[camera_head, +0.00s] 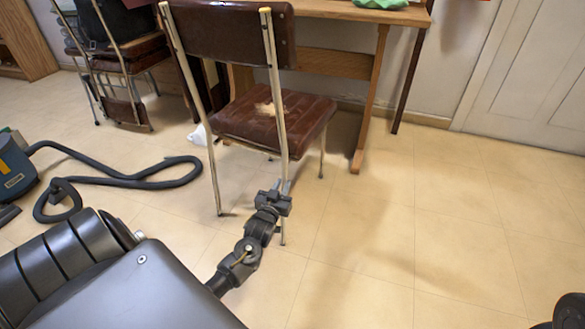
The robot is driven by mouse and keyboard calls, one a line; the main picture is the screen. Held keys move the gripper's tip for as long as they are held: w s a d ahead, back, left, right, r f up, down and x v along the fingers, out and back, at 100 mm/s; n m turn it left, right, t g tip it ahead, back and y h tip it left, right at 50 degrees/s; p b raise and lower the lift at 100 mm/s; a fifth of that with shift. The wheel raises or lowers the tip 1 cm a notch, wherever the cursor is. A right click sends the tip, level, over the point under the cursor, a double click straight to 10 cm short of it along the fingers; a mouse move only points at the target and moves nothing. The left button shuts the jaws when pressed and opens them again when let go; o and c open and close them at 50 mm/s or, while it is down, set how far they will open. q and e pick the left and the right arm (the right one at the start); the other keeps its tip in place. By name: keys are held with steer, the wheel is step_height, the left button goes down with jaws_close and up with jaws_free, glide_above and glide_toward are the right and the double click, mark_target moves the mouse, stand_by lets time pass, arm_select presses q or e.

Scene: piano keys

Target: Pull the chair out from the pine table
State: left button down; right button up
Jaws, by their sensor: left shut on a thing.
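The chair (235,35) has a dark brown padded backrest, a worn brown seat and thin metal legs. It stands upright on the floor with its back towards me. The pine table (340,9) is behind it, and the chair's seat is in front of and partly beneath the tabletop's left part. My left gripper (284,190) is shut on the chair's right rear metal leg, below the seat. The fingertips are small and partly hidden by the gripper body. My right gripper is not in view.
A vacuum cleaner (15,165) with a dark hose (130,180) lies on the floor at left. More brown chairs (128,62) stand at the back left. A white door (530,75) is at the back right. The tiled floor at right is clear.

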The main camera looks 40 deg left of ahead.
arm_select(q)
steer(key=shift+p+v, duration=0.7)
steer(key=shift+v, duration=0.45)
steer(key=shift+s, duration=0.3)
steer(key=p+v, duration=0.2)
steer(key=v, duration=0.1)
steer(key=shift+s, duration=0.4)
steer(key=c, duration=1)
jaws_free()
steer(key=shift+p, duration=0.4)
